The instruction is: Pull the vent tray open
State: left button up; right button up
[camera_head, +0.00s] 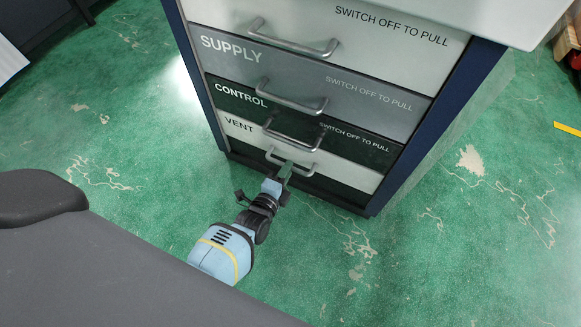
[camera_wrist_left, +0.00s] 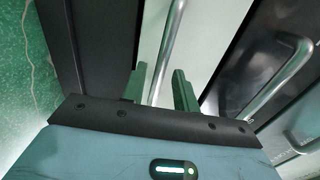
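The vent tray (camera_head: 345,173) is the white lowest labelled drawer of the cabinet, marked VENT. Its front looks flush with the cabinet. Its grey bar handle (camera_head: 306,167) runs across the front. My left gripper (camera_head: 284,171) is at this handle, coming from the front and below. In the left wrist view, its two green fingers (camera_wrist_left: 160,88) stand apart, one on each side of the vent handle bar (camera_wrist_left: 170,40). I see gaps between bar and fingers, so it is open around the bar. Finger contact in depth cannot be told. My right gripper is not in view.
Above are the dark CONTROL drawer (camera_head: 345,137), the grey SUPPLY drawer (camera_head: 365,85) and a white drawer (camera_head: 400,50), each with a bar handle and "SWITCH OFF TO PULL" lettering. The green floor (camera_head: 430,255) before the cabinet is clear. A yellow strip (camera_head: 567,129) lies at right.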

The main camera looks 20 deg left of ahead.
pick_arm(q)
jog(key=shift+b+x, duration=0.5)
jog(key=shift+x, duration=0.8)
grip_shut()
